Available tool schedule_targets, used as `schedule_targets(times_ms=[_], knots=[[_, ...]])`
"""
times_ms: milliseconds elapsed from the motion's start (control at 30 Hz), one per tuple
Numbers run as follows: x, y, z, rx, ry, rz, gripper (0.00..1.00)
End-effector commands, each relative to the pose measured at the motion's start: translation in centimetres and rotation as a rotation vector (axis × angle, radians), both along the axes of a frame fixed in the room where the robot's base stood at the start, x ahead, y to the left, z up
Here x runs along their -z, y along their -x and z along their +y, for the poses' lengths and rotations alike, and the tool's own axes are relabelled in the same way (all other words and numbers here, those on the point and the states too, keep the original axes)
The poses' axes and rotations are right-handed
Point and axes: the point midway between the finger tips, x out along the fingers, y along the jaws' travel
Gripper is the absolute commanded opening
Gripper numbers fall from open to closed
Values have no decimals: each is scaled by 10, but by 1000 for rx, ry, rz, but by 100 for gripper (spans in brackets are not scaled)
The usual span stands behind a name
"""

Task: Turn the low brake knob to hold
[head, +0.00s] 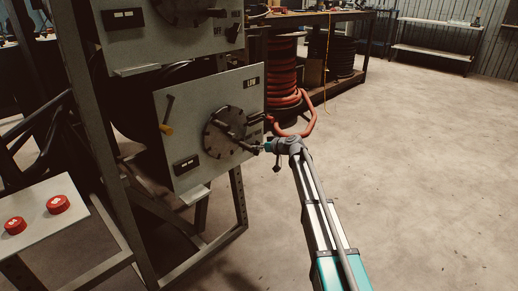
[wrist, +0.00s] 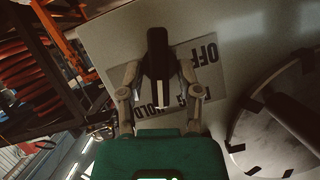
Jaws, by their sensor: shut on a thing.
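The low brake knob (wrist: 157,45) is a black bar-shaped handle with a pale stripe. It stands in front of a grey label plate (wrist: 212,78) that reads upside down in the wrist view. OFF shows at the plate's upper right and HOLD, partly covered, lower down. The stripe's end lies close to the HOLD lettering; I cannot tell if it lines up exactly. My gripper (wrist: 158,72) is shut on the knob, one finger on each side. In the head view my gripper (head: 258,148) reaches the right part of the lower panel (head: 190,115), and the knob is not clearly visible there.
A round bolted hub (head: 222,130) sits left of my gripper, close by. An orange hose (head: 309,119) loops beside the panel's right edge. Red buttons (head: 57,204) are at lower left. The floor at right is clear.

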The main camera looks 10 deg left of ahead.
Motion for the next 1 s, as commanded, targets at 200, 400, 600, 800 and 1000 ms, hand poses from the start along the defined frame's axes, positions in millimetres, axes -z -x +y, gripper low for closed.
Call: schedule_targets(times_ms=[200, 400, 600, 800, 1000], knots=[[2, 0, 1, -8, -90, 120, 0], [2, 1, 2, -9, -136, 182, 0], [1, 1, 2, -9, -154, 205, 0], [1, 1, 2, -9, -155, 206, 0], [1, 1, 2, -8, -155, 205, 56]])
